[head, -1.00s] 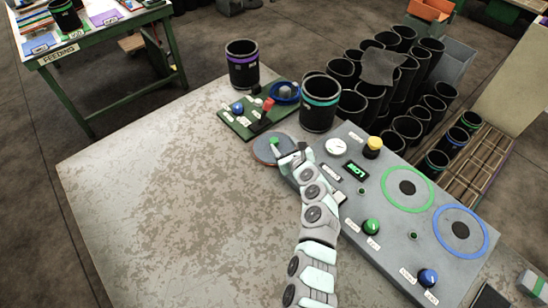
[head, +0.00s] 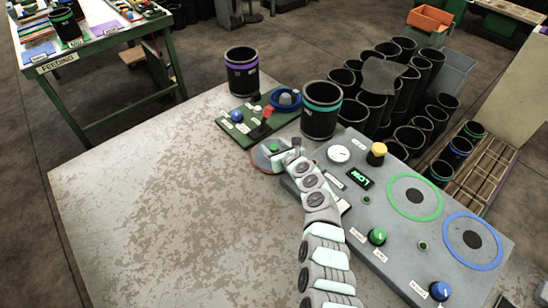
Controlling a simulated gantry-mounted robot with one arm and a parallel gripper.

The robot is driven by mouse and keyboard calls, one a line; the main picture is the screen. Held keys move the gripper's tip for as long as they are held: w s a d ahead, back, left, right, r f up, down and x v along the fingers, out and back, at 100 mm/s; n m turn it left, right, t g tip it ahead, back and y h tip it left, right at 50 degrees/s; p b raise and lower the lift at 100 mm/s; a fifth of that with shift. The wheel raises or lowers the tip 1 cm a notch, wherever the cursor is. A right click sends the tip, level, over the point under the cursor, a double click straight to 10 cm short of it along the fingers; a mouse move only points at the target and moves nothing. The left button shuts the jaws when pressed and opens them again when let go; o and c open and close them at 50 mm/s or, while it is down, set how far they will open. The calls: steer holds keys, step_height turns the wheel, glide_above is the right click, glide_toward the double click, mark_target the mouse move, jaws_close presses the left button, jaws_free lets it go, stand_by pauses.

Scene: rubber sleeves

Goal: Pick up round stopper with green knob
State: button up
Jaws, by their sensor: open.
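The round stopper (head: 260,160) is a flat grey disc with a reddish-brown rim. It lies on the worn grey table, left of the control panel. Its small green knob (head: 273,148) stands near the middle of the disc. My gripper (head: 286,152) is open over the right part of the stopper, close beside the knob. The fingers are small here and partly hidden by my wrist, so I cannot tell whether they touch the knob. My arm hides the stopper's right edge.
A black sleeve with a teal band (head: 321,112) stands close behind my gripper. A green board (head: 238,122) with small knobs lies behind the stopper, near a purple-banded sleeve (head: 241,72). The grey control panel (head: 400,225) is at right. The table's left side is clear.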

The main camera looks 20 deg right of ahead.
mark_target(272, 146)
steer(key=w+f+b, duration=0.2)
steer(key=b, duration=0.1)
steer(key=shift+w+f+b, duration=0.3)
steer(key=shift+b, duration=0.1)
steer(key=shift+w+a+b, duration=0.1)
steer(key=shift+w+b, duration=0.5)
steer(key=shift+c, duration=0.3)
steer(key=shift+r, duration=0.1)
jaws_close()
